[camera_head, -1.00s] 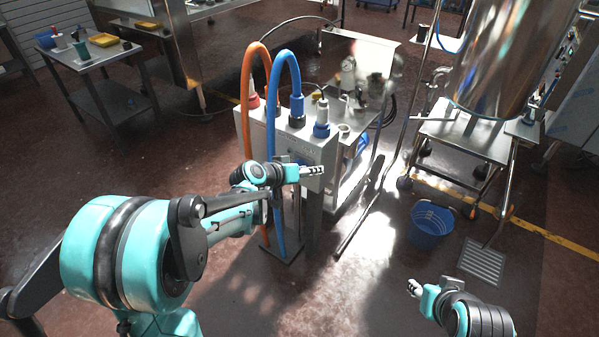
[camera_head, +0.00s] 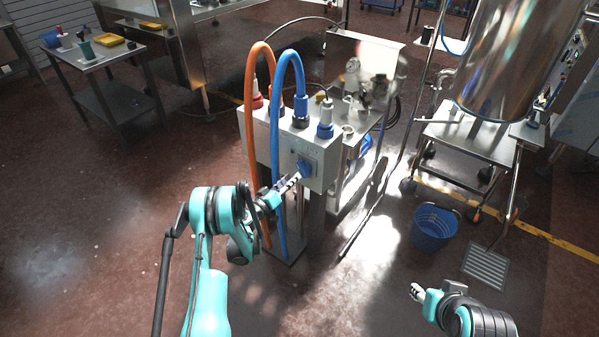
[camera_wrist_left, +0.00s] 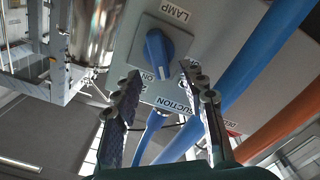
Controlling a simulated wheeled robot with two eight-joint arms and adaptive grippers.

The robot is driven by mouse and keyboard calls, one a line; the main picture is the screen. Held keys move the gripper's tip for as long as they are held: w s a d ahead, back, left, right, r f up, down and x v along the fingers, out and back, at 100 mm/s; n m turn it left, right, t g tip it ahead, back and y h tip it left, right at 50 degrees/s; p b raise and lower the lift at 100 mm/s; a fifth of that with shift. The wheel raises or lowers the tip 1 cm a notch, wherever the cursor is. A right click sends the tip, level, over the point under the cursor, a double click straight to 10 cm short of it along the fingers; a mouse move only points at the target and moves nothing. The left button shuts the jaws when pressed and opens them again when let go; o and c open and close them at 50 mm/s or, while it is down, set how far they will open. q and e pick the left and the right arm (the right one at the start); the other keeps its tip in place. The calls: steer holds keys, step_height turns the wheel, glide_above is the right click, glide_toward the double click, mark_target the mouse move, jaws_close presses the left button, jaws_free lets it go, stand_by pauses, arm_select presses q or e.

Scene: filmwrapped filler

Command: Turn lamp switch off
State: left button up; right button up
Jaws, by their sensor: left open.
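The lamp switch is a blue rotary knob (camera_head: 305,168) on the front of a grey control box (camera_head: 322,160). In the left wrist view the knob (camera_wrist_left: 157,54) sits on a square grey plate, with a LAMP label (camera_wrist_left: 175,12) at its edge and an ON mark (camera_wrist_left: 148,76) beside it. A white line shows on the knob's lower end, towards the marks; its exact setting is hard to tell. My left gripper (camera_head: 290,182) is open and empty just in front of the knob, apart from it. Its fingers (camera_wrist_left: 162,80) point at the plate on either side of the knob's lower end.
Orange (camera_head: 251,120) and blue (camera_head: 277,130) hoses arch from the box's top and pass close to my left wrist. My right gripper (camera_head: 416,291) is low at the right, away from the box. A blue bucket (camera_head: 431,229) stands on the floor. Open floor lies at the left.

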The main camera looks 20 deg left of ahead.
mark_target(300, 170)
arm_select(q)
steer(key=b+x, duration=0.1)
steer(key=x, duration=0.4)
steer(key=shift+w+d+f, duration=0.1)
steer(key=shift+w, duration=0.1)
steer(key=shift+w+d+b, duration=0.15)
steer(key=shift+w+b, duration=0.15)
steer(key=shift+w, duration=0.1)
jaws_close()
